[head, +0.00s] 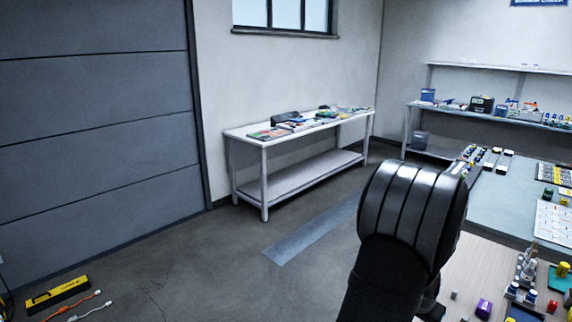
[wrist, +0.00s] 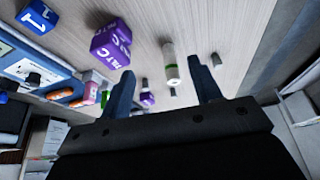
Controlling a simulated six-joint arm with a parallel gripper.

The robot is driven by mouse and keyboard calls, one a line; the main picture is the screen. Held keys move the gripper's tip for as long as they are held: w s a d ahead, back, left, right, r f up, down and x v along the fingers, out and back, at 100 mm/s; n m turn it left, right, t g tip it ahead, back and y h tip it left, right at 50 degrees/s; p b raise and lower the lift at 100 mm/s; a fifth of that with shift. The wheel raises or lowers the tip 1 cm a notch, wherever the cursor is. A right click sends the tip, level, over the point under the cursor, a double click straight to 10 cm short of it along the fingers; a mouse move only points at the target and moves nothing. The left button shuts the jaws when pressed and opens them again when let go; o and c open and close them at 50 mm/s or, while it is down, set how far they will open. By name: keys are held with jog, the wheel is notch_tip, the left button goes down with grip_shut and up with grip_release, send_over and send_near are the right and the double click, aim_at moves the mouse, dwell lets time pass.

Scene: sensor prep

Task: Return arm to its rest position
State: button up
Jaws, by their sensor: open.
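My gripper (wrist: 163,88) shows in the wrist view with its two dark fingers spread apart and nothing held between them. Beyond the fingertips lies a light wood-look tabletop (wrist: 225,28). A pale cylinder with a green band (wrist: 171,65) is on that surface, seen between and past the fingers, apart from them. In the head view my dark, ribbed arm link rises at the lower middle right. The gripper itself cannot be made out in the head view.
A purple cube (wrist: 111,44) and a dark blue cube (wrist: 38,17) are left of the fingers. The tabletop (head: 462,268) holds small parts at its right, including a purple piece (head: 484,309). A white bench (head: 262,139) stands by the wall, with open floor before it.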

jog(key=w+f, duration=0.1)
jog(key=w+a+f, duration=0.1)
jog(key=w, duration=0.1)
jog(key=w+a+f, duration=0.1)
jog(key=shift+w+a, duration=0.1)
jog(key=shift+w, duration=0.05)
jog(key=shift+c, duration=0.5)
jog(key=shift+c, duration=1.3)
